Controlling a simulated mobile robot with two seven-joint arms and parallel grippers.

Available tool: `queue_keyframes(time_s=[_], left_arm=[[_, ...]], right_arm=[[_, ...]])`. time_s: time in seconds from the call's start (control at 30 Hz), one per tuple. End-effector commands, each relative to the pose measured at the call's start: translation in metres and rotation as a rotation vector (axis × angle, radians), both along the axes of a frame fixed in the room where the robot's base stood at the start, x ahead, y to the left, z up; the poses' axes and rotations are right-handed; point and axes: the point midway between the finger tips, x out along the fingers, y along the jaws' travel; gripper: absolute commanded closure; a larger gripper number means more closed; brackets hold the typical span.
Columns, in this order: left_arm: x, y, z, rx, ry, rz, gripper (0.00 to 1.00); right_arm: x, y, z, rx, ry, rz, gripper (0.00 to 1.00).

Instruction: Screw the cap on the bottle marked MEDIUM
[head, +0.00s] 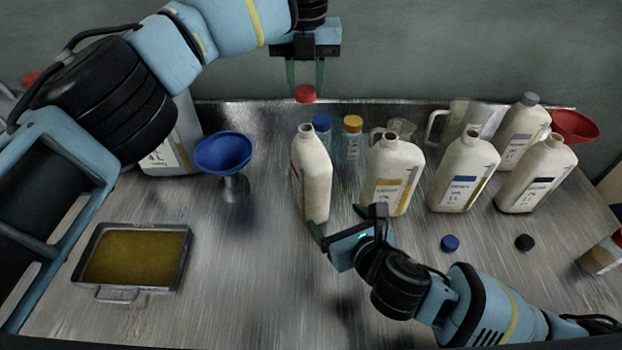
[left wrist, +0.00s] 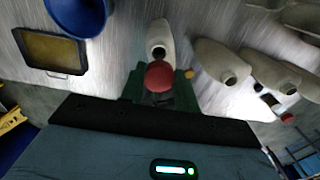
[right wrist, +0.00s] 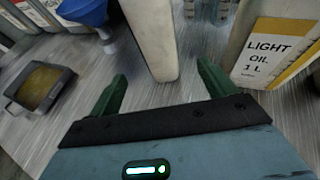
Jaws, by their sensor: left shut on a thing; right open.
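A red cap (head: 306,93) is held between the fingers of my left gripper (head: 305,86), above and slightly behind the open neck of a white bottle (head: 313,185). The cap (left wrist: 159,76) also shows in the left wrist view, apart from the bottle mouth (left wrist: 159,50). The bottle stands upright; its label faces left and is unreadable. My right gripper (head: 338,222) is open and low, with its fingers on either side of this bottle's lower part (right wrist: 155,45); contact cannot be told. I cannot read MEDIUM on any bottle.
An open bottle labelled LIGHT OIL (right wrist: 270,45) stands close right of my right gripper. More bottles (head: 465,175) stand further right. A blue funnel (head: 223,152) and an oil tray (head: 184,262) are left. Blue (head: 450,243) and black caps (head: 524,242) lie front right.

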Motion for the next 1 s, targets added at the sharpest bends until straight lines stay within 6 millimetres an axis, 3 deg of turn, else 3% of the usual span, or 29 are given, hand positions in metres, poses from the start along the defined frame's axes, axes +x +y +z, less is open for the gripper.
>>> queue_keyframes(time_s=[0.37,1.0], left_arm=[[0.000,0.000,0.000,0.000,0.000,0.000,0.89],[0.000,0.000,0.000,0.000,0.000,0.000,0.89]], right_arm=[[0.010,0.004,-0.005,0.002,0.001,-0.003,0.17],[0.088,0.039,-0.039,0.004,0.002,-0.003,0.17]])
